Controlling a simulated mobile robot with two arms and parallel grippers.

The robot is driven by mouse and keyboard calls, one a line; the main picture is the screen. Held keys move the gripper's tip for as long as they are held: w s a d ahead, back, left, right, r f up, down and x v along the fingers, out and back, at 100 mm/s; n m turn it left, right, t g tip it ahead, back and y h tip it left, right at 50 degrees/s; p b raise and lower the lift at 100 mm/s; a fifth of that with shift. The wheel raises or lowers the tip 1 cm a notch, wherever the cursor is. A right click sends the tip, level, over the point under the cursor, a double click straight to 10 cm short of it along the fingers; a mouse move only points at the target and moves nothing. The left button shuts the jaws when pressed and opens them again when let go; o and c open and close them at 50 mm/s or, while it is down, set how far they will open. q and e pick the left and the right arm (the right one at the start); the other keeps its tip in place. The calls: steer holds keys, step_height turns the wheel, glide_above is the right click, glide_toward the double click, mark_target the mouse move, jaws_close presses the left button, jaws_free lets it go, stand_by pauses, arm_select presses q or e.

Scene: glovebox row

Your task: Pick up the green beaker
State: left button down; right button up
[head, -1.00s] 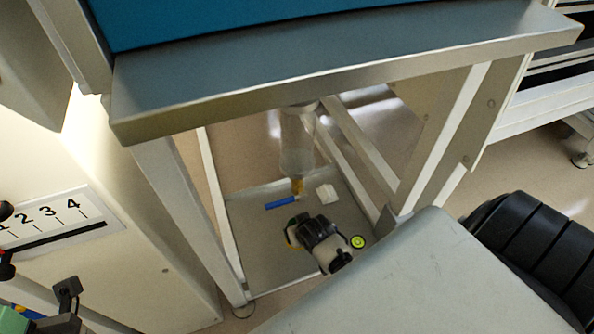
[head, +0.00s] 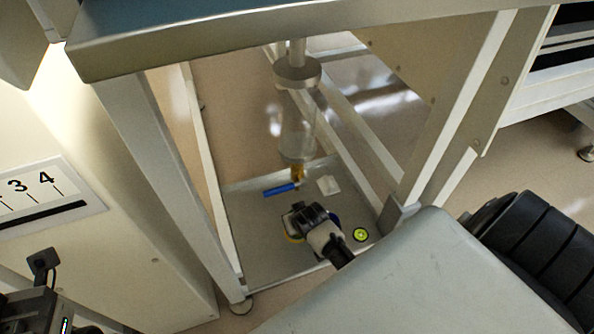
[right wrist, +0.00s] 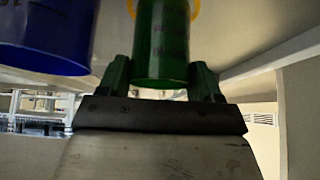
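The green beaker (right wrist: 162,45) shows in the right wrist view, between the two green fingers of my right gripper (right wrist: 161,80). The fingers stand close along both its sides; I cannot tell whether they press on it. In the head view my right gripper (head: 303,217) is low over a grey tray-like shelf (head: 270,260) under the bench and hides the beaker. My left gripper is not clearly seen.
A blue cylinder (right wrist: 45,35) is close to the left of the beaker in the wrist view. A blue stick (head: 280,190), a white block (head: 328,185) and a yellow-green disc (head: 361,234) lie on the shelf. A clear vessel (head: 298,132) hangs above. Frame legs (head: 165,170) flank the shelf.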

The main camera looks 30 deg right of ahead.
steer(key=c, duration=0.5)
steer(key=shift+r, duration=0.1)
